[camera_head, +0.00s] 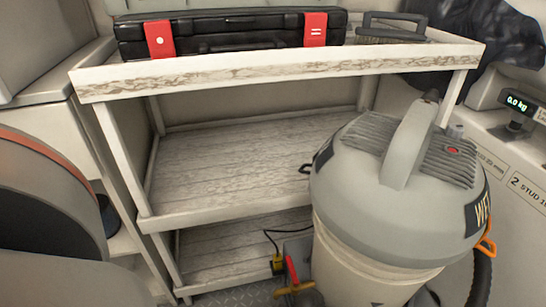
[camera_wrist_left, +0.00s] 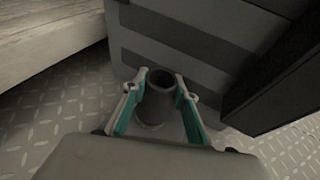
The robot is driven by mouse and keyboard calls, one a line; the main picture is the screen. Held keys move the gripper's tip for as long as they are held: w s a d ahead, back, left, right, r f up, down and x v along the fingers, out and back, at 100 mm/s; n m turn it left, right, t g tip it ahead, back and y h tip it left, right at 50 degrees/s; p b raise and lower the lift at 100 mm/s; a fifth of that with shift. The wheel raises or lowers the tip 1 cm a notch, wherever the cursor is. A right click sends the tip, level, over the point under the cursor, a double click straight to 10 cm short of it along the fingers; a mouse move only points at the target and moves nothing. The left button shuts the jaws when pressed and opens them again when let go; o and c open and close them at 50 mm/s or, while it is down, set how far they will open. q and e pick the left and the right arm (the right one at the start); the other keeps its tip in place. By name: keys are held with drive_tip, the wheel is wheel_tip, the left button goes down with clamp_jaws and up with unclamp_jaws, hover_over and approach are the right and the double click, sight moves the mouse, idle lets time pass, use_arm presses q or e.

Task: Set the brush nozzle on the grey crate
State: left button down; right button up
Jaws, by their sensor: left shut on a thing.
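In the left wrist view my left gripper (camera_wrist_left: 163,90) is shut on a dark grey round tube with an open end, which looks like the brush nozzle (camera_wrist_left: 158,101). Its teal-lined fingers lie on both sides of the tube. The tube's lower part is hidden, and no bristles show. Just beyond it stands a large grey box-like body with darker bands (camera_wrist_left: 195,28); it may be the grey crate, but I cannot tell for sure. I cannot tell whether the tube touches it. Neither gripper shows in the head view.
A pale wooden shelf unit (camera_head: 270,72) carries a black case (camera_head: 230,30) with red latches and a grey handled brush (camera_head: 390,33). A big grey vacuum (camera_head: 385,240) stands in front at right. A scale display (camera_head: 516,104) is far right. Patterned metal floor (camera_wrist_left: 55,120) shows beside my left gripper.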

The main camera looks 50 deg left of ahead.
use_arm(q)
drive_tip(key=c, duration=1.6)
unclamp_jaws()
drive_tip(key=shift+r, duration=0.1)
drive_tip(key=shift+p+v, duration=1.3)
drive_tip(key=shift+v, duration=4.75)
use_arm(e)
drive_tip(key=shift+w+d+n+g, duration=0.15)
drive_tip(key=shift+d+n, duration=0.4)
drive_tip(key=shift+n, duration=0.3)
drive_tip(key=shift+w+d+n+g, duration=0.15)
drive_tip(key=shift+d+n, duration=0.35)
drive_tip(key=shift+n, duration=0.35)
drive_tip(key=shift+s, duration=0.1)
use_arm(q)
drive_tip(key=shift+r, duration=0.1)
